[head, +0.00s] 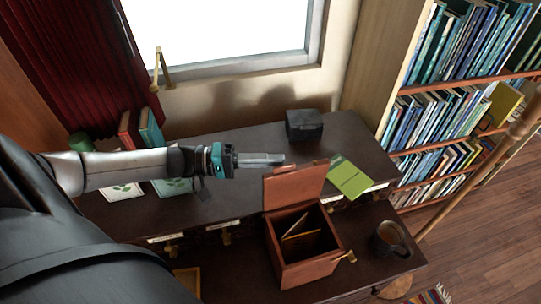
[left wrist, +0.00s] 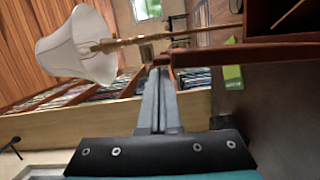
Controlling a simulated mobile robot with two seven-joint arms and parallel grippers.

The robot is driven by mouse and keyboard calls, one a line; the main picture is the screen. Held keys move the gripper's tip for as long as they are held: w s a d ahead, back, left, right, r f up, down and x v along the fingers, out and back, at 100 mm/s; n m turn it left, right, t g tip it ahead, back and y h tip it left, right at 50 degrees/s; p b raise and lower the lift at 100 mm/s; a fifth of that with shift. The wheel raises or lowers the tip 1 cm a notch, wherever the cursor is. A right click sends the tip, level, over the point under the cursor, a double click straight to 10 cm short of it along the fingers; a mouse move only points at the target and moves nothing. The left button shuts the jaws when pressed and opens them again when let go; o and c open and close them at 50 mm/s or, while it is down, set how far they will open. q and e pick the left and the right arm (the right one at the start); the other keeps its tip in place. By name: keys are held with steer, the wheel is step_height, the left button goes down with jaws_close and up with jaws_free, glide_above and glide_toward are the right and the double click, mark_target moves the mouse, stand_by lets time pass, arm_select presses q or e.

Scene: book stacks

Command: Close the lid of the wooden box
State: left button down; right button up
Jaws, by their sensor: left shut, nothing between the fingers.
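The wooden box (head: 308,272) is reddish brown and stands on the lower front part of the desk. Its lid (head: 295,187) is open and stands up at the back edge. Cards or papers show inside the box. In the left wrist view the shut fingers (left wrist: 158,72) point toward the lid edge (left wrist: 245,54), with part of the box (left wrist: 285,15) at the upper right. I cannot tell whether the fingertips touch the lid. My right gripper is not in view.
A dark small box (head: 304,125) and a green booklet (head: 349,177) lie on the upper desk. A mug (head: 389,240) stands right of the wooden box. Bookshelves (head: 445,120) fill the right side. A lamp shade (left wrist: 75,45) shows in the left wrist view.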

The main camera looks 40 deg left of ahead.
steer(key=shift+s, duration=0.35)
